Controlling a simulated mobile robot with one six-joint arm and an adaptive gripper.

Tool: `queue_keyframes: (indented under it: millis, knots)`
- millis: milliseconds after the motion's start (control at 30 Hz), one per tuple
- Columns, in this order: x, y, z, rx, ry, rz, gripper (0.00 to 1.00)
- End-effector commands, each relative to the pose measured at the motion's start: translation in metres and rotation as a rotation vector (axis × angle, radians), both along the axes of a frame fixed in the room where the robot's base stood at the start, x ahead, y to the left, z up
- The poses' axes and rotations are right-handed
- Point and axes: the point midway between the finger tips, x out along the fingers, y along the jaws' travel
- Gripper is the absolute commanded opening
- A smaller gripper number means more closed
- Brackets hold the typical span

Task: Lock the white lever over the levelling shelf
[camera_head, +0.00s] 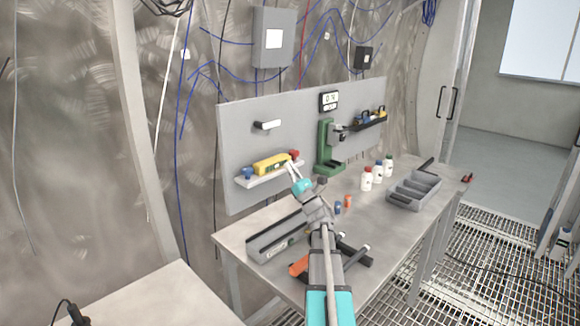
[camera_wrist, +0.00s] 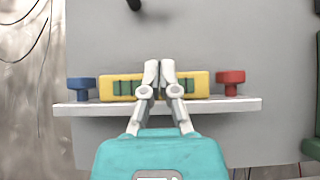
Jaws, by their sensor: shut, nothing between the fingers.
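The white lever (camera_head: 268,125) is on the grey upright panel (camera_head: 240,145), above the levelling shelf (camera_head: 270,178). It lies roughly level, with a dark part at its left end. In the wrist view only a dark piece (camera_wrist: 134,4), perhaps of the lever, shows at the top edge. The white shelf (camera_wrist: 230,105) carries a yellow spirit level (camera_head: 272,162) between a blue knob (camera_head: 247,173) and a red knob (camera_head: 294,155). My gripper (camera_head: 291,168) is shut and empty in front of the level, below the lever. Its fingers (camera_wrist: 159,68) hide the level's middle.
A green press-like device (camera_head: 325,150) stands right of the shelf. On the bench (camera_head: 235,240) are bottles (camera_head: 366,178), a grey divided tray (camera_head: 414,190) and a long grey box (camera_head: 275,240). The panel between shelf and lever looks clear.

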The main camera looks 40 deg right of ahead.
Motion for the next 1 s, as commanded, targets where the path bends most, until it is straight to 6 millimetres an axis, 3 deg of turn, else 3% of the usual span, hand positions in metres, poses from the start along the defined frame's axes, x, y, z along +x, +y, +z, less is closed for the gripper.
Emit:
queue_keyframes:
  millis: [767, 1000]
  knots:
    - [0.061, 0.005, 0.063, 0.001, 0.000, 0.002, 0.00]
    - [0.059, 0.006, 0.081, 0.000, 0.000, 0.001, 0.00]
